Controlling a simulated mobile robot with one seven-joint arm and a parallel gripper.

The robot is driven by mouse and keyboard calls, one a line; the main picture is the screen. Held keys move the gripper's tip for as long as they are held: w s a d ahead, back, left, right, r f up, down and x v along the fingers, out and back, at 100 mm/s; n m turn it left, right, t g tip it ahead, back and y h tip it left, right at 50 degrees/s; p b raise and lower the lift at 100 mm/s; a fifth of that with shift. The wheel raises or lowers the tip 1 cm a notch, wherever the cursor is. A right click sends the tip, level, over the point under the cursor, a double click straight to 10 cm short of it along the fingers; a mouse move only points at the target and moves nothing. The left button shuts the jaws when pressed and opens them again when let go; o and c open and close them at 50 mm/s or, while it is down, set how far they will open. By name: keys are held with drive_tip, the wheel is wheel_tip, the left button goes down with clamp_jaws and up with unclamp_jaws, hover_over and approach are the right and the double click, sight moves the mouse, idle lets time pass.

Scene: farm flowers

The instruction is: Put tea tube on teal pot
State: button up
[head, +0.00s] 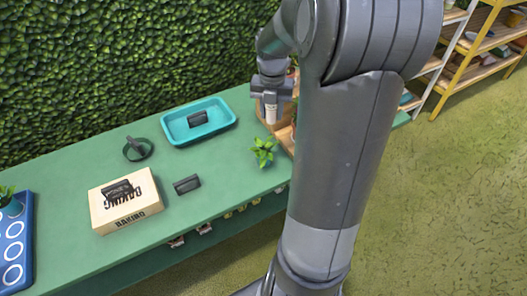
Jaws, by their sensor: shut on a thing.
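My gripper (270,108) is at the back right of the green table, partly beside my own arm. It points down and is shut on a small pale tube-like piece, likely the tea tube, (271,115) near a wooden crate. Little of the piece shows, so its full shape is hidden. A small teal pot (13,208) with a green plant stands at the far left edge of the picture, on a blue tray. My gripper is far to the right of that pot.
A teal tray (167,128) holds a dark object. A wooden box (135,215) carries another dark object. A black item (187,184), a dark ring-shaped item (138,150) and a leafy plant (262,152) sit on the table. The wooden crate (284,138) is partly hidden by my arm.

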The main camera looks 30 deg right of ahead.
drive_tip(key=s+d+m, duration=0.2)
drive_tip(key=s+d, duration=0.4)
drive_tip(key=d, duration=0.1)
hover_over(264, 151)
wheel_tip(264, 151, down, 12)
drive_tip(key=shift+a+f, duration=0.1)
drive_tip(key=shift+a, duration=0.05)
drive_tip(key=shift+f, duration=1.95)
drive_tip(key=shift+f, duration=0.15)
drive_tip(key=o, duration=1)
drive_tip(key=shift+c, duration=0.2)
